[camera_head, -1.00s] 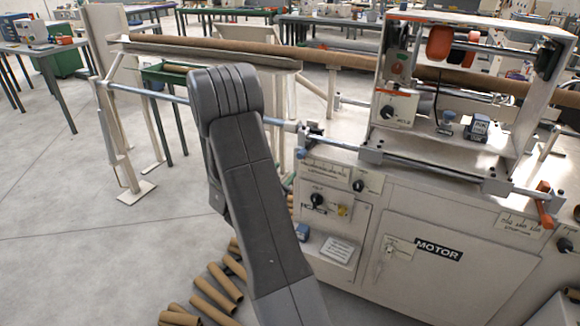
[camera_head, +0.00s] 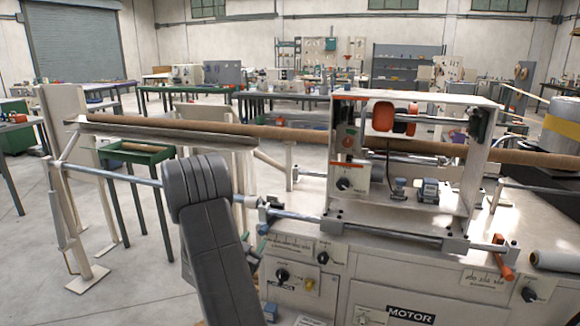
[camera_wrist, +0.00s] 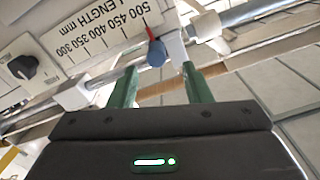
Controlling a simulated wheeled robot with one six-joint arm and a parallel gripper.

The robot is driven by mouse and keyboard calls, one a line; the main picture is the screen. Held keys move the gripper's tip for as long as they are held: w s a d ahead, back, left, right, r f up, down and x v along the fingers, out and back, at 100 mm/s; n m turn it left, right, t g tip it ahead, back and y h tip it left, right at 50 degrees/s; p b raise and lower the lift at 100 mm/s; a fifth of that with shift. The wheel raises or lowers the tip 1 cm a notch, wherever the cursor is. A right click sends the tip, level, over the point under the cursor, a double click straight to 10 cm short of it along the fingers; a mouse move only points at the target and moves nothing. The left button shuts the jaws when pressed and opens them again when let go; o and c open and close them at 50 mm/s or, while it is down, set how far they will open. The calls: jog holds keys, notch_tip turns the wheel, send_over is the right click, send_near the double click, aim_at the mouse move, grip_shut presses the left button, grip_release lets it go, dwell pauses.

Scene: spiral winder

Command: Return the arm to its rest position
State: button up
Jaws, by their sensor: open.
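My gripper (camera_wrist: 160,72) shows in the wrist view with its two green fingers spread apart and nothing held between them. Just beyond the fingertips is a small blue and red knob (camera_wrist: 156,50) on a clamp, beside a length scale (camera_wrist: 95,38) marked in mm. I cannot tell whether the fingers touch it. In the head view my grey arm rises in front of the machine's left end, and its elbow overlaps the steel rod (camera_head: 125,178).
The spiral winder (camera_head: 400,265) fills the right side, with a long brown tube (camera_head: 265,133) running across it. An orange-handled clamp (camera_head: 502,262) sits at the rod's right end. A green tray table (camera_head: 135,157) stands behind the rod. Open floor (camera_head: 35,250) lies at left.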

aim_at(263, 232)
jog(key=x, duration=0.7)
jog(key=shift+f, duration=0.1)
jog(key=shift+d, duration=0.25)
jog(key=shift+s+d, duration=0.15)
